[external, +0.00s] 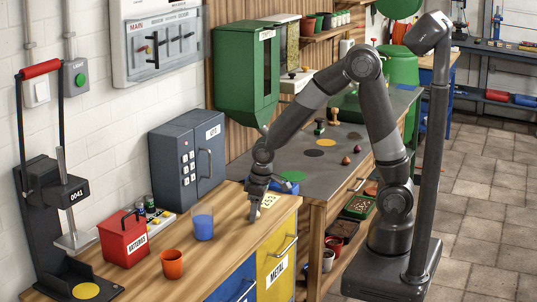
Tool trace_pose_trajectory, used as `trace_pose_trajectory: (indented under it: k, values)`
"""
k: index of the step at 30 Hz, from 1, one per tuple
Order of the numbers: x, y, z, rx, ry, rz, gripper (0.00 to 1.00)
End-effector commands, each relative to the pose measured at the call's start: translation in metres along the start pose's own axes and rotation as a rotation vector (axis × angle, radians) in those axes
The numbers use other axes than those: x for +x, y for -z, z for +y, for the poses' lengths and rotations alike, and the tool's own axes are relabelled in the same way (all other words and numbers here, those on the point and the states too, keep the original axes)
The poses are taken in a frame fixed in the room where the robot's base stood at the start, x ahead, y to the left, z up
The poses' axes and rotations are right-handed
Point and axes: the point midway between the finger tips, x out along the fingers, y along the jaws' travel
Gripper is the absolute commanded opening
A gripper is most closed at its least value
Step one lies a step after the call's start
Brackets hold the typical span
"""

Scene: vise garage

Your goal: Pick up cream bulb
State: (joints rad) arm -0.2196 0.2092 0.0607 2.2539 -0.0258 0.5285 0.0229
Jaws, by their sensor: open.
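I cannot make out a cream bulb for certain in the external view. My gripper (257,203) points down, low over the right end of the wooden workbench top (225,244), beside a pale yellow note (270,201). Its jaws are open, but they are small and seen from the side, so the space between them is hidden. Small dark red and brown bulb-like things (346,160) lie on the grey bench (312,172) to the right, well apart from my gripper.
A blue cup (203,227), an orange cup (172,264) and a red batteries box (123,239) stand left of my gripper. A dark grey safe (187,155) stands behind. A green dispenser (238,90) hangs above.

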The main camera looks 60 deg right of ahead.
Motion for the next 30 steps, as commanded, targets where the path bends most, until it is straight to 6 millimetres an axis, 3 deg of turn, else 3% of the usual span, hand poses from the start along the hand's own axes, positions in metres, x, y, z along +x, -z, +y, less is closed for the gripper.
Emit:
trace_pose_trajectory:
  k: [3,20,30]
  values:
    - [-0.0003,0.0,0.0,0.0,0.0,0.0,0.56]
    - [-0.0006,0.0,0.0001,0.001,0.0,0.0,0.1]
    - [-0.0043,0.0008,0.0001,0.001,0.0,0.001,0.09]
